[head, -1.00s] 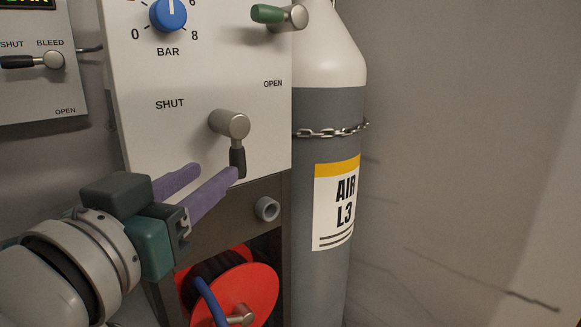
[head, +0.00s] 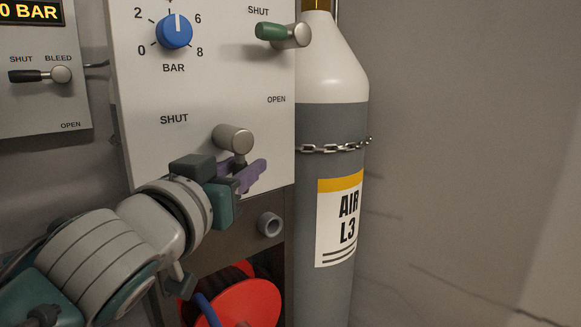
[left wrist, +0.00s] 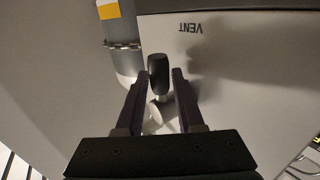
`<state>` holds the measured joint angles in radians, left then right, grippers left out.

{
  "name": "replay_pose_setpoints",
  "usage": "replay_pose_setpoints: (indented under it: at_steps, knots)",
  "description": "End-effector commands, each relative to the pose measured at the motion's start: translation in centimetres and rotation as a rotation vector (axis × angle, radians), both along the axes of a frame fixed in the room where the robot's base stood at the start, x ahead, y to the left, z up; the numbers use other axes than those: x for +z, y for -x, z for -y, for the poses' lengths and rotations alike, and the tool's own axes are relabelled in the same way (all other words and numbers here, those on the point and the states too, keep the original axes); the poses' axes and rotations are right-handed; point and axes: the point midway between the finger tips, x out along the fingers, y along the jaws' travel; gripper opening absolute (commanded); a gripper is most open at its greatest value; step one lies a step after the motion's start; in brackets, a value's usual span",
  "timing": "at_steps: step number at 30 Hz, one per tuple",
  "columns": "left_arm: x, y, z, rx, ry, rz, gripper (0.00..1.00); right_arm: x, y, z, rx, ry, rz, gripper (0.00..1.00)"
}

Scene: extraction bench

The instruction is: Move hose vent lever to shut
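The vent lever has a grey round hub (head: 234,139) on the white panel, with SHUT printed to its upper left and OPEN to its upper right. Its dark handle is mostly hidden by my gripper in the head view. In the left wrist view the black handle (left wrist: 158,72) stands between my purple fingertips, near the upside-down word VENT. My left gripper (head: 252,175) is at the handle, just below the hub. Its fingers (left wrist: 160,78) are open, one on each side, with a narrow gap visible at the right finger. My right gripper is out of view.
A green-handled lever (head: 272,32) and a blue pressure knob (head: 174,31) sit higher on the panel. A bleed lever (head: 40,75) is on the left box. A chained air cylinder (head: 331,200) stands right of the panel. A red hose reel (head: 240,303) and pipe stub (head: 269,224) are below.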

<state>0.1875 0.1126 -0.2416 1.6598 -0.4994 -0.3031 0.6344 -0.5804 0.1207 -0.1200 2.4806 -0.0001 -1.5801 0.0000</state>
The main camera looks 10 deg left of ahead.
Motion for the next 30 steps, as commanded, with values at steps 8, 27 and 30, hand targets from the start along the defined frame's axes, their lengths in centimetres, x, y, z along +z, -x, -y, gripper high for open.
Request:
replay_pose_setpoints:
  at_steps: [8, 27, 30]
  knots:
    - [-0.02, 0.02, 0.00, 0.000, 0.000, 0.000, 0.04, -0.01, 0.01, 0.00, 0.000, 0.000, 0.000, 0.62]
    - [-0.02, 0.03, 0.00, 0.000, 0.000, 0.000, 0.00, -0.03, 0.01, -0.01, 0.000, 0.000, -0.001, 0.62]
    - [-0.02, 0.03, 0.00, 0.000, 0.000, 0.000, 0.00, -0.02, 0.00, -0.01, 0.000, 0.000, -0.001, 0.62]
